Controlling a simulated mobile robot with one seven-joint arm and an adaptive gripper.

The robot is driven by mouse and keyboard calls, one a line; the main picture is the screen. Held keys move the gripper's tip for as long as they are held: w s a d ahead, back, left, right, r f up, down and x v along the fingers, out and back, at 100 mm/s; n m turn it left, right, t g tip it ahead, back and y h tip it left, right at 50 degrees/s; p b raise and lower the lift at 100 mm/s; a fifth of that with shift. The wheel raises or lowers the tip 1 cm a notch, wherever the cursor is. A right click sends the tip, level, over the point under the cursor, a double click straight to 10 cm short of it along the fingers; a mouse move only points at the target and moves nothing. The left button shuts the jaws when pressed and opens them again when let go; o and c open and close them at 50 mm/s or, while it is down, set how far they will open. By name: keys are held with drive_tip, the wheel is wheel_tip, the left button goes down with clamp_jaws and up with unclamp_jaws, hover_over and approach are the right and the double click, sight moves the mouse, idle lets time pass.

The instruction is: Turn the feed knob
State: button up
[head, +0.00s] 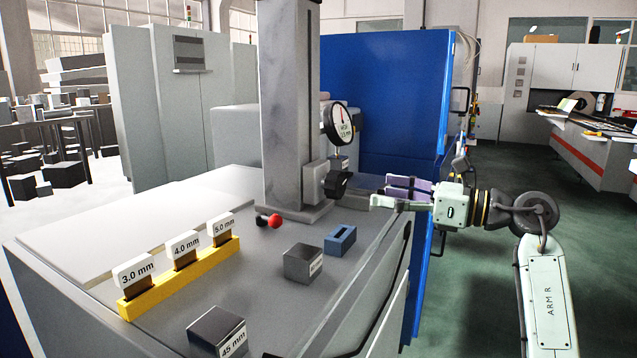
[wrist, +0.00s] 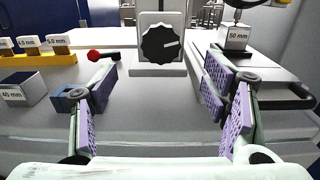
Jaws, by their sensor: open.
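The feed knob is a black scalloped dial with a white pointer line, on a light plate at the foot of the grey column. In the head view the knob (head: 337,184) is seen from the side, left of my gripper. In the wrist view the knob (wrist: 162,44) faces me near the top middle, its pointer line toward the right. My gripper (head: 388,193) is open and empty, its fingers pointing at the knob with a gap between. In the wrist view my gripper (wrist: 158,88) has purple-padded fingers spread wide on both sides, not touching the knob.
A lever with a red ball (head: 273,221) lies left of the column (head: 290,110). A blue slotted block (head: 340,240), a metal block (head: 302,264) and a 45 mm block (head: 217,333) sit on the bench. A yellow rack (head: 140,307) holds labelled gauges. A dial gauge (head: 340,122) hangs above the knob.

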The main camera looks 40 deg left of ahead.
sight(342, 187)
drive_tip(key=p+x, duration=0.3)
drive_tip(key=x, duration=0.7)
drive_tip(key=shift+a+p, duration=0.35)
drive_tip(key=shift+a, duration=0.05)
drive_tip(key=c, duration=1.2)
drive_tip(key=shift+o, duration=0.2)
drive_tip(key=shift+f+b, duration=0.1)
drive_tip(key=shift+b, duration=0.25)
